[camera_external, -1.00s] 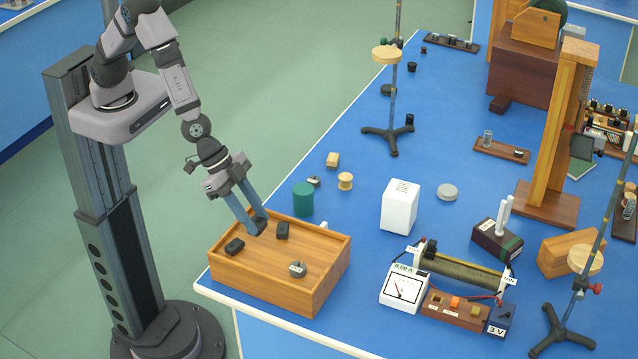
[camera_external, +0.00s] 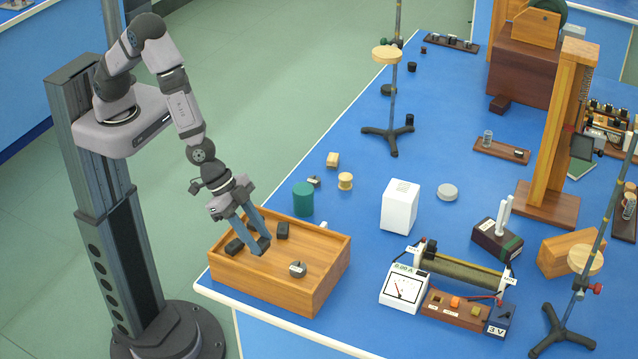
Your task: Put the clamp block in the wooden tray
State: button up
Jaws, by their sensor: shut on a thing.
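My gripper (camera_external: 260,246) points down inside the wooden tray (camera_external: 264,291), over its middle. It is shut on a small dark block between its fingertips, which looks like the clamp block (camera_external: 263,243). The fingers hide part of it, and I cannot tell whether it touches the tray floor. The tray stands at the near left corner of the blue bench. It also holds a dark block (camera_external: 234,246) at the left, another dark block (camera_external: 283,230) at the back and a grey-and-dark round piece (camera_external: 297,269) at the front right.
A green cylinder (camera_external: 303,198) stands just behind the tray. A small wooden spool (camera_external: 345,181), a wooden block (camera_external: 333,160) and a white box (camera_external: 399,205) are further back. A white meter (camera_external: 404,291) is to the right. Bare blue bench lies between tray and meter.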

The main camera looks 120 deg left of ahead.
jog(key=shift+f+b, duration=0.75)
jog(key=shift+f, duration=1.05)
jog(key=shift+f, duration=0.2)
jog(key=o, duration=1.1)
